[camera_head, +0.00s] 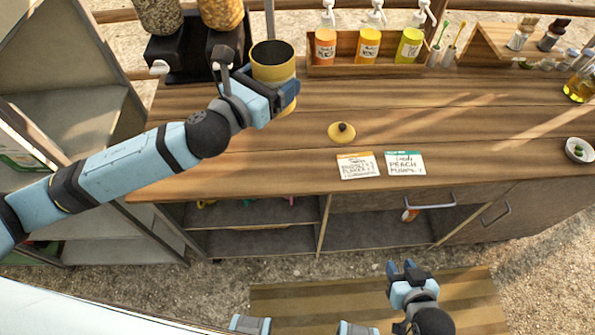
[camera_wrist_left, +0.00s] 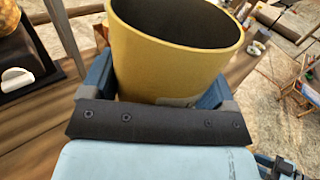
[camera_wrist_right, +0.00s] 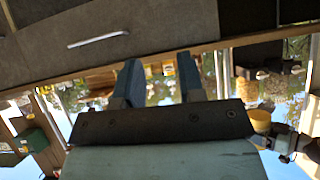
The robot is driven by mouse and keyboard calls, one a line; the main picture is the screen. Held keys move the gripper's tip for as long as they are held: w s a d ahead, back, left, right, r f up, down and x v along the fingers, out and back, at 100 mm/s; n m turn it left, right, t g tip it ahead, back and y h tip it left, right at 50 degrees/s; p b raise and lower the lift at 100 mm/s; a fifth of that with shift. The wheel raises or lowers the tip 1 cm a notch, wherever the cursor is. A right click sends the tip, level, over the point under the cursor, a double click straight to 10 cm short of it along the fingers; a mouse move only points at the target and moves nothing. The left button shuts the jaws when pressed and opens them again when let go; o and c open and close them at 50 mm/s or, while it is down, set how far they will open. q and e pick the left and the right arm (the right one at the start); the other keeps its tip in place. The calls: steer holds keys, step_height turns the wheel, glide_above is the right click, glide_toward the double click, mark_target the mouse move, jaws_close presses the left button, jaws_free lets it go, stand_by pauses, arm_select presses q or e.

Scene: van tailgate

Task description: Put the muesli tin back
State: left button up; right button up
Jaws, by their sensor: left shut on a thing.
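A yellow tin (camera_head: 273,68), likely the muesli tin, is upright and open-topped with a dark inside, at the back left of the counter (camera_head: 230,150). My left gripper (camera_head: 276,92) is shut around the tin's side. The left wrist view shows the tin (camera_wrist_left: 170,65) between both fingers; whether its base touches the counter cannot be told. A yellow lid with a black knob (camera_head: 342,132) lies on the counter, right of and nearer than the tin. My right gripper (camera_head: 401,268) is open and empty, low in front of the counter; its spread fingers show in the right wrist view (camera_wrist_right: 160,80).
Dispensers with grain (camera_head: 222,14) stand on a black base left of the tin. A wooden rack (camera_head: 345,70) with several pump bottles is at the back. Two cards (camera_head: 358,166) lie near the front edge. The counter's middle right is clear.

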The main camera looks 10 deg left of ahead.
arm_select(q)
steer(key=d+f+m+g+h+b, duration=0.1)
steer(key=f+h+b, duration=0.1)
steer(key=f+b, duration=0.3)
steer(key=w+d+f+m+g+h+b, duration=0.1)
steer(key=f+b, duration=0.4)
steer(key=f, duration=0.5)
steer(key=w+d+f+m+g+h+b, duration=0.1)
steer(key=d+f+m+g+h+b, duration=0.1)
steer(key=f+b, duration=0.3)
step_height(320, 180, down, 4)
steer(key=shift+r+h+b, duration=0.2)
steer(key=shift+h+b, duration=0.1)
steer(key=shift+b, duration=0.05)
steer(key=shift+w+f+m, duration=0.1)
steer(key=shift+f+m, duration=0.2)
arm_select(e)
step_height(320, 180, down, 12)
steer(key=w+a, duration=0.1)
steer(key=shift+w+a+r+y, duration=0.15)
steer(key=shift+a+r+y, duration=0.05)
steer(key=shift+r+y, duration=0.1)
